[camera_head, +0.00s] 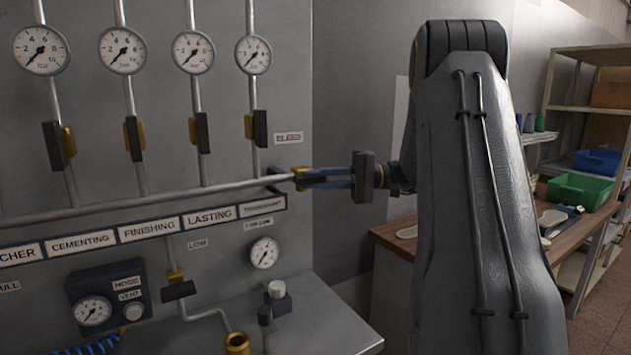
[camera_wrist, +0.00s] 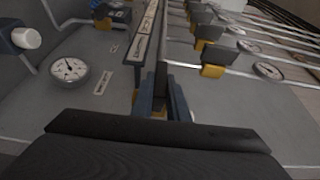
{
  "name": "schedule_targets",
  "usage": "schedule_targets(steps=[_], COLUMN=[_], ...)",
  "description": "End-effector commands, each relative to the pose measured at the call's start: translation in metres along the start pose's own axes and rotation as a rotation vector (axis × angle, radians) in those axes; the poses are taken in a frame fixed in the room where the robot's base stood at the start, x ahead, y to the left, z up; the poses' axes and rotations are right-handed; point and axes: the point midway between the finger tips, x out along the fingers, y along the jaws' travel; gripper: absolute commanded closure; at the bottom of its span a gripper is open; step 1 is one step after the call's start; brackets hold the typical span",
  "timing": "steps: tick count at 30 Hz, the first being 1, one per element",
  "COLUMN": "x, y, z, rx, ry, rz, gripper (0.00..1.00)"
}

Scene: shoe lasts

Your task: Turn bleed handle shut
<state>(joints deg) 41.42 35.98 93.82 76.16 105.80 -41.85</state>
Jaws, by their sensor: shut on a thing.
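The bleed valve shows as a yellow body (camera_head: 299,171) at the right end of the long horizontal pipe, below the BLEED label (camera_head: 289,138). My gripper (camera_head: 304,179) reaches in from the right with its blue fingers at this valve. In the wrist view my gripper (camera_wrist: 162,88) is shut on the dark bleed handle (camera_wrist: 163,55), a thin bar between the two fingers. The fingers and wrist hide much of the valve, so the handle's exact angle is hard to tell.
Several dark-handled valves (camera_head: 202,132) on upright pipes stand left of my gripper, with round gauges (camera_head: 193,52) above. A label strip (camera_head: 180,226) runs below the pipe. A bench with a green bin (camera_head: 580,190) is at the right, behind my arm.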

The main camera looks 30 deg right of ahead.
Motion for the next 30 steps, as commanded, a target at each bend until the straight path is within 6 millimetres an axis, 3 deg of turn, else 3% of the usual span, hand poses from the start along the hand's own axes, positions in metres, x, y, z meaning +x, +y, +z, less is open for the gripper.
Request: schedule_targets(steps=[15,16,19,30], x=[0.0002,0.0002,0.0002,-0.0053], y=[-0.0007,-0.0007,-0.0005,0.0007], z=[-0.0005,-0.0005,-0.0004,-0.0005], rx=[0.006,0.006,0.006,0.007], ry=[0.002,0.002,0.001,0.002], rz=[-0.018,-0.018,-0.018,-0.017], gripper=[1.00,0.83,0.67,0.67])
